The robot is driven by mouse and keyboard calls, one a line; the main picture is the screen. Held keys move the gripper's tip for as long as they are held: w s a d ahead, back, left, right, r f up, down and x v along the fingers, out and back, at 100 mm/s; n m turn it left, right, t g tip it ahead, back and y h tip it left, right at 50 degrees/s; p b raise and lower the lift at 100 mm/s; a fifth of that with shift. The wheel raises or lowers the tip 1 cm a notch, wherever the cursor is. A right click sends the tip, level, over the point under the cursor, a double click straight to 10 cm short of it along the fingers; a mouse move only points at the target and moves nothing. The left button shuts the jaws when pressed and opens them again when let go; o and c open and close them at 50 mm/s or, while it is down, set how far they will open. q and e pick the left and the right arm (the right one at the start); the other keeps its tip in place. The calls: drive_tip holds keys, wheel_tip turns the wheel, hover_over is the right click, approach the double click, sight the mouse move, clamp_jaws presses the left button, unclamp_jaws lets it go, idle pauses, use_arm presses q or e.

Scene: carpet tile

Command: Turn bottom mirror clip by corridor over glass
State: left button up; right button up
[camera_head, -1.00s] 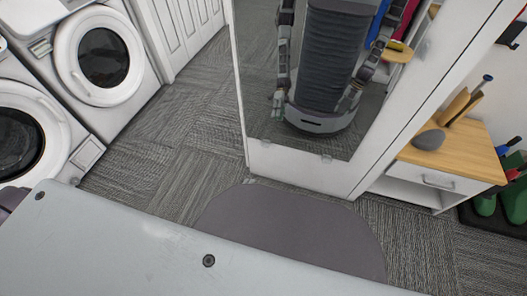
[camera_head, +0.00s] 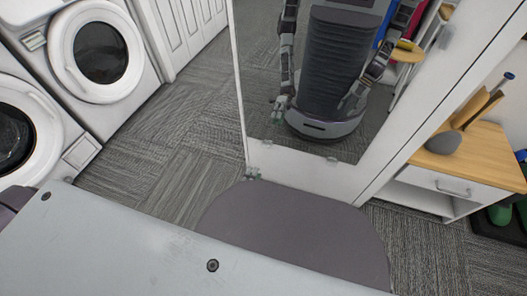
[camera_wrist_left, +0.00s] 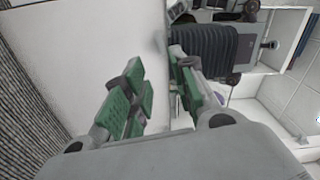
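The mirror (camera_head: 300,60) is set in a white frame and shows my own reflection. Two small clips sit on its bottom edge: a left clip (camera_head: 266,143) and a right clip (camera_head: 332,159), both too small to tell which way they are turned. My left gripper (camera_head: 253,174) shows only as a small tip at the panel's lower left, below the left clip. In the left wrist view my left gripper (camera_wrist_left: 157,64) is open, its green-padded fingers apart, facing the white panel and mirror edge. A small blurred grey spot lies beyond the fingertips. My right gripper shows directly in neither view.
Two white washing machines (camera_head: 103,52) stand at the left. A small cabinet with a wooden top (camera_head: 485,150) stands right of the mirror and holds a grey rounded object (camera_head: 443,142). Grey carpet (camera_head: 165,150) is clear between machines and mirror.

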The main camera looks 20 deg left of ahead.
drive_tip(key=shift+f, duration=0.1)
use_arm(q)
drive_tip(key=b, duration=0.6)
approach(266, 146)
drive_tip(key=shift+w, duration=3.55)
drive_tip(key=shift+w+f, duration=0.1)
drive_tip(key=shift+f, duration=0.1)
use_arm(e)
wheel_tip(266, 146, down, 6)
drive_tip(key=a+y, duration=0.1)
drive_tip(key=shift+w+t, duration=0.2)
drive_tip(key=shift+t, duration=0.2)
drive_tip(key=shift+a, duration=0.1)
use_arm(q)
clamp_jaws()
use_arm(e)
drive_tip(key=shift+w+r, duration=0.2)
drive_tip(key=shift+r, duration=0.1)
